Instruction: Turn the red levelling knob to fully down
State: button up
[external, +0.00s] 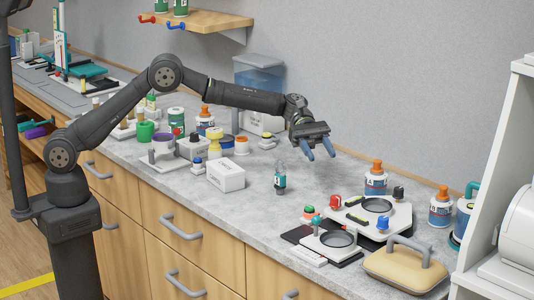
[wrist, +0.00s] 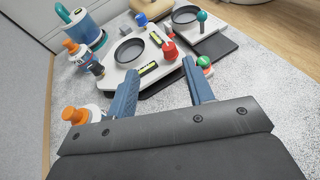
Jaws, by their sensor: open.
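The red levelling knob (external: 335,202) stands at the left corner of a white levelling plate (external: 368,231) with a round dark opening. In the wrist view the red knob (wrist: 169,49) shows just beyond and between the fingertips. Its exact turn position is too small to tell. My gripper (external: 320,150) is open and empty, above the counter and behind the plate, apart from the knob. Its two blue fingers also show in the wrist view (wrist: 161,66).
A blue knob (external: 383,223) and a black knob (external: 398,194) stand at other corners. A smaller plate (external: 318,249) with a teal-topped knob (external: 316,219) sits in front. Orange-capped bottles (external: 375,182) stand behind. A tan handled block (external: 405,266) lies at right. The counter below my gripper is clear.

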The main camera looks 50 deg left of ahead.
aim_at(333, 196)
jog(key=s+a+f+n+t, duration=0.1)
jog(key=s+a+n+t, duration=0.2)
jog(key=s+n+t, duration=0.4)
jog(key=shift+m, duration=0.5)
jog(key=x, duration=1.1)
jog(key=s+x, duration=0.1)
jog(key=x, duration=0.5)
jog(key=shift+f, duration=0.1)
jog(key=c, duration=1)
